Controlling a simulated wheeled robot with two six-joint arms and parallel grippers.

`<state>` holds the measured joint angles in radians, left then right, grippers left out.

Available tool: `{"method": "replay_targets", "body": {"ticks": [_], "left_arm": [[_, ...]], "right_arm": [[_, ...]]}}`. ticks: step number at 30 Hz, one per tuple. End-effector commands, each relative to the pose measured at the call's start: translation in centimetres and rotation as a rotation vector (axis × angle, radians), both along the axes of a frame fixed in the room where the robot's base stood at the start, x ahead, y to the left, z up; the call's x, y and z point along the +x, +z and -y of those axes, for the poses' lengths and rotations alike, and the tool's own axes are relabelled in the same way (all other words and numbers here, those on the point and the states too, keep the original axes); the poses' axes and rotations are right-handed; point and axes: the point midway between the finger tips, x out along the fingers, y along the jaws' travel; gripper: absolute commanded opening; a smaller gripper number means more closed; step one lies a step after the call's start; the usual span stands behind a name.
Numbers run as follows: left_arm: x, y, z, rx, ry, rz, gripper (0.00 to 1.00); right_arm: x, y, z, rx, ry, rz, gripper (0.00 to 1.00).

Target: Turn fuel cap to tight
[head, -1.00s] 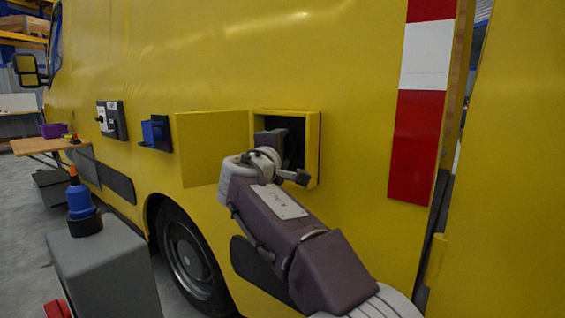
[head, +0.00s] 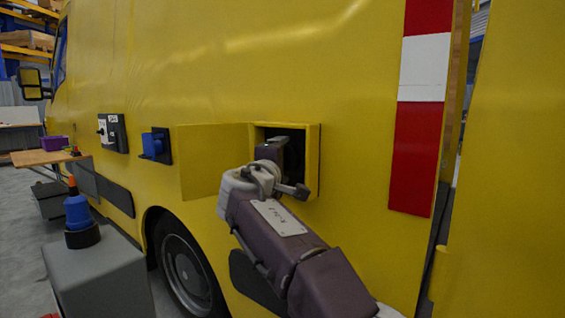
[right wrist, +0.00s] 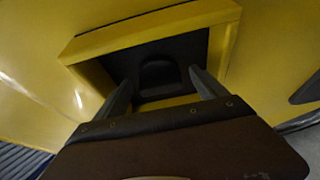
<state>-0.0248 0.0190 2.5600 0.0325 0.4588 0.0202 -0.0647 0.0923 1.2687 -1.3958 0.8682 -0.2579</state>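The fuel cap (right wrist: 157,73) is a dark rounded shape at the back of a dark recess in the right wrist view. It is dim, and its marks and turn angle cannot be read. The yellow-framed filler recess (head: 314,160) is in the van's side in the head view, with its yellow flap (head: 211,160) swung open to the left. My right gripper (head: 284,152) reaches into the opening and hides the cap there. In the right wrist view its two fingers (right wrist: 162,80) are spread, one either side of the cap, with visible gaps. My left gripper is out of view.
A blue socket (head: 155,146) and a switch panel (head: 112,132) are on the van's side left of the flap. A grey box (head: 98,275) with a blue-and-orange item (head: 77,211) stands at the lower left. The van's wheel (head: 186,268) is below.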

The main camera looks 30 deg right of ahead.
Motion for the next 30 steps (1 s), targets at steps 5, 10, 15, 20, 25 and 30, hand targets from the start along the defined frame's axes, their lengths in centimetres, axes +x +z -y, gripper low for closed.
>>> {"method": "replay_targets", "body": {"ticks": [5, 10, 15, 20, 25, 30], "left_arm": [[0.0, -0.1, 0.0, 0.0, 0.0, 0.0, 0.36], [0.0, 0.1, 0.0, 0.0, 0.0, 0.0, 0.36], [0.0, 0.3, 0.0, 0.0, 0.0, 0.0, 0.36], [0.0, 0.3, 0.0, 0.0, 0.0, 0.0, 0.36], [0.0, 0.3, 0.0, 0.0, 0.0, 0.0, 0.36], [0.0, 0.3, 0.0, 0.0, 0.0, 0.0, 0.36]], "right_arm": [[-1.3, 0.1, -1.5, -0.001, 0.005, 0.001, 0.82], [-4.0, 0.1, -4.2, 0.0, 0.006, 0.0, 0.82], [-5.9, 0.0, -6.0, 0.001, 0.003, 0.001, 0.82], [-6.4, -0.1, -6.5, -0.001, 0.0, -0.001, 0.82], [-6.4, -0.1, -6.4, 0.0, -0.001, 0.0, 0.82], [-6.4, -0.1, -6.4, 0.0, 0.0, 0.0, 0.82]]}}
